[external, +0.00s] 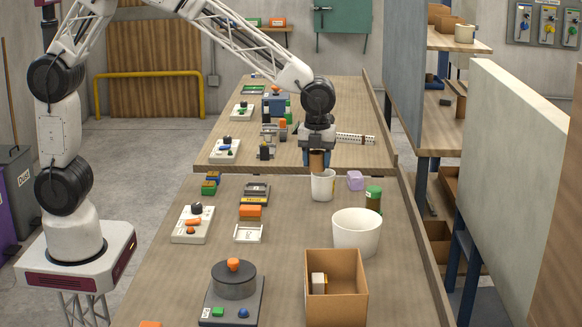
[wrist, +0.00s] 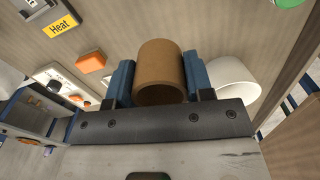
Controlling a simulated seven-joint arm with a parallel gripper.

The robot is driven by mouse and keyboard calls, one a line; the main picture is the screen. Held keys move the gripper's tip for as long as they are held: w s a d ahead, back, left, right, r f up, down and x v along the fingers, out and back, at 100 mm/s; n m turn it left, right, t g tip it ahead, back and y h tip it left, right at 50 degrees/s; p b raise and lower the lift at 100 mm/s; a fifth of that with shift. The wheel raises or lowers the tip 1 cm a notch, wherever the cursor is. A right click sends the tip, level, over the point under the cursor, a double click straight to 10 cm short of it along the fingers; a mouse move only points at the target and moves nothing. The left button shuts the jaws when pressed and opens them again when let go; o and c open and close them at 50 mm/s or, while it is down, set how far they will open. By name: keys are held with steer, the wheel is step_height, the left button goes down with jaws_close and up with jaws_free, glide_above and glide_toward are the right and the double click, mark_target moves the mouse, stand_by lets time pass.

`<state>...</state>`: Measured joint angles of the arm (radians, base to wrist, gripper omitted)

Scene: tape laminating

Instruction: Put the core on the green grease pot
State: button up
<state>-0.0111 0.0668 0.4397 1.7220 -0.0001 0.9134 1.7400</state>
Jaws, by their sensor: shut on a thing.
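My gripper (external: 317,158) is shut on the core, a brown cardboard tube (external: 317,161). In the wrist view the core (wrist: 160,68) sits between the two blue fingers of my gripper (wrist: 160,82), its open end facing the camera. In the external view the core appears just above a white cup (external: 322,186); whether it touches the cup is unclear. The green grease pot (external: 374,198), a dark jar with a green lid, stands to the right of the cup, apart from my gripper.
A purple block (external: 355,180) stands between cup and pot. A large white bin (external: 357,232) and an open cardboard box (external: 336,287) stand nearer the camera. Small devices, an orange block (external: 250,211) among them, lie to the left. A raised edge runs along the table's right side.

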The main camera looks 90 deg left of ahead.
glide_above(374, 188)
steer(key=shift+d+f, duration=0.15)
steer(key=shift+f, duration=0.6)
stand_by(0.4)
steer(key=shift+f, duration=0.1)
steer(key=shift+f, duration=1.65)
steer(key=shift+f, duration=0.15)
steer(key=o, duration=0.9)
